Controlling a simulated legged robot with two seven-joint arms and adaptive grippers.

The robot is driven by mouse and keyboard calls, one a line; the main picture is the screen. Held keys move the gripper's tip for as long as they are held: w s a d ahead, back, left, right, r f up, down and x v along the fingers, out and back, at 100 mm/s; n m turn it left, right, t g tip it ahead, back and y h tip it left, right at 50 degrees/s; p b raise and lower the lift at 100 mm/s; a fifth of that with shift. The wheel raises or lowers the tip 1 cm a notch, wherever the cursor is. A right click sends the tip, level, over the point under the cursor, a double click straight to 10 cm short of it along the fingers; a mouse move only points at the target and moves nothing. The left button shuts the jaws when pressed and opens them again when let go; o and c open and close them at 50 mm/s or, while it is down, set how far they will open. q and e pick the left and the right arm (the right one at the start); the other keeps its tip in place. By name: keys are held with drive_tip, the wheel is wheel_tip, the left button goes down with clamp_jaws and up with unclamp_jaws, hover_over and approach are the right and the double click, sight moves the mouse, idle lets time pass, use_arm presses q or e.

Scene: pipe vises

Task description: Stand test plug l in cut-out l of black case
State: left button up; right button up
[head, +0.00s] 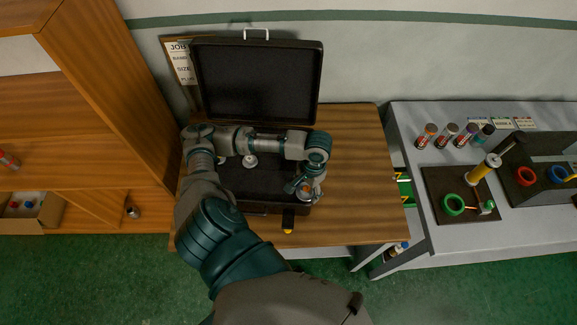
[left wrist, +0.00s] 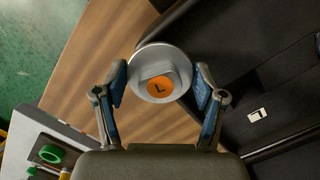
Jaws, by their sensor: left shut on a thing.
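The black case (head: 235,182) lies open on the wooden table, its lid (head: 258,82) raised at the back. My left gripper (head: 306,190) is above the right front part of the case. It is shut on test plug l (left wrist: 161,72), a silver round plug with an orange top marked L. In the left wrist view, the fingers (left wrist: 161,88) press its sides, wood shows below it and the case (left wrist: 250,85) is to the right. A pale round piece (head: 249,161) sits in the case. My arm hides part of the case; I cannot make out cut-out l. My right gripper is not in view.
A wooden shelf (head: 120,100) stands left. The table (head: 360,170) is clear right of the case. A job sheet (head: 180,62) hangs behind.

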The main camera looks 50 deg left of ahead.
use_arm(q)
drive_tip(key=s, duration=0.1)
drive_tip(key=s+a, duration=0.1)
drive_tip(key=s, duration=0.3)
drive_tip(key=shift+s+a+r, duration=0.15)
drive_tip(key=shift+a+r, duration=0.1)
drive_tip(key=shift+r, duration=0.1)
drive_tip(key=shift+a+p, duration=0.2)
drive_tip(key=shift+p, duration=0.1)
drive_tip(key=p, duration=0.1)
hover_over(288, 169)
drive_tip(key=shift+f, duration=0.75)
drive_tip(key=shift+a+f+m, duration=0.15)
drive_tip(key=shift+m, duration=0.15)
drive_tip(key=shift+d+f, duration=0.15)
drive_tip(key=shift+f, duration=0.65)
drive_tip(key=shift+d+f, duration=0.1)
drive_tip(key=shift+f, duration=0.65)
drive_tip(key=shift+f+p, duration=0.1)
drive_tip(key=shift+p, duration=0.25)
